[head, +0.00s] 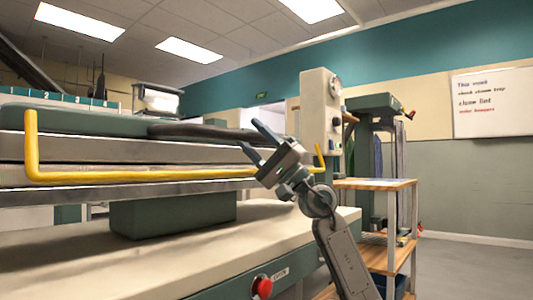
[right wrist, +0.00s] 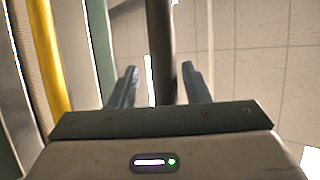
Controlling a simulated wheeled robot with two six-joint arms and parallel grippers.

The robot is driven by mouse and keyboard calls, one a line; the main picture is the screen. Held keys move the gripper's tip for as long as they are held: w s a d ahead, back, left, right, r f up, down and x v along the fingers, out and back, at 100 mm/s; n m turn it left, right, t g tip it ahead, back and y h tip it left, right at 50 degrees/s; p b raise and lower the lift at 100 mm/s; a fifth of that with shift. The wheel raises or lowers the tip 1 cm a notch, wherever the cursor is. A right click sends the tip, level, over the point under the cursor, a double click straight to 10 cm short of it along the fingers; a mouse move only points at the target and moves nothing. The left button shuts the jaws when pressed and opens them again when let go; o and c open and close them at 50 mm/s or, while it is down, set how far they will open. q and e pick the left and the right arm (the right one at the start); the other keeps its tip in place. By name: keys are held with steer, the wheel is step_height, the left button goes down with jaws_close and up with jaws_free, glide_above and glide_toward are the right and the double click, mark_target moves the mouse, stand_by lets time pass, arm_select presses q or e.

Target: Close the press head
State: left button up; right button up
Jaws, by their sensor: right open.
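The press head (head: 80,150) is a wide green and silver slab at the left of the head view. It sits level, with a thin beige layer (head: 100,174) and another silver plate just beneath; I cannot tell whether these touch. A yellow bar handle (head: 150,176) runs along its front, and shows at the left of the right wrist view (right wrist: 50,60). My right gripper (head: 250,137) is open, at the press's right end near the yellow bar. A dark bar (right wrist: 160,50) appears between its fingers in the right wrist view; I cannot tell its depth. My left gripper is out of view.
The press table (head: 60,255) lies below, with a green block (head: 170,215) on it and a red button (head: 262,288) on its front. A cream control post (head: 320,110) and wooden shelf cart (head: 375,183) stand right. Floor (head: 480,265) is clear at far right.

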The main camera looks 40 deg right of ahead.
steer(key=b+v, duration=0.9)
steer(key=v, duration=0.1)
steer(key=shift+s+f, duration=0.15)
stand_by(0.8)
